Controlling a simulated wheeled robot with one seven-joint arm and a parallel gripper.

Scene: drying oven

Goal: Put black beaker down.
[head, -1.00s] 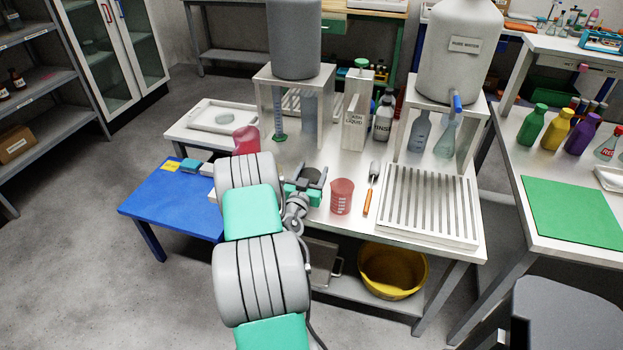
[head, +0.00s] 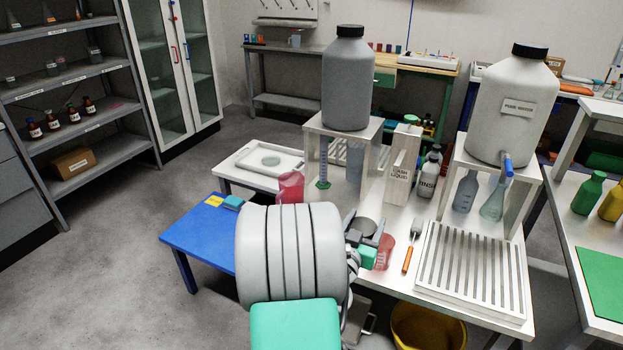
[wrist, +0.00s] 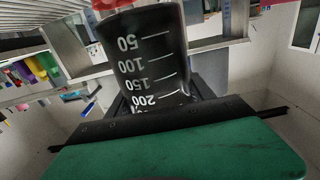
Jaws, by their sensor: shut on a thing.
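The black beaker (wrist: 152,60), dark with white volume marks, is between the jaws of my gripper (head: 367,238). My gripper is shut on it. In the wrist view it appears inverted, with its lower numbers toward the top of the picture. In the head view the black beaker (head: 366,226) is small and partly hidden by the jaws and my arm. It is over the white table near a red beaker (head: 386,254). I cannot tell whether its base touches the table.
Another red beaker (head: 290,186) stands to the left, partly behind my arm. A brush with an orange handle (head: 407,258) and a slatted drying rack (head: 470,268) lie to the right. A wash liquid box (head: 398,170) and a rinse bottle (head: 428,175) stand behind. A blue table (head: 197,240) is left.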

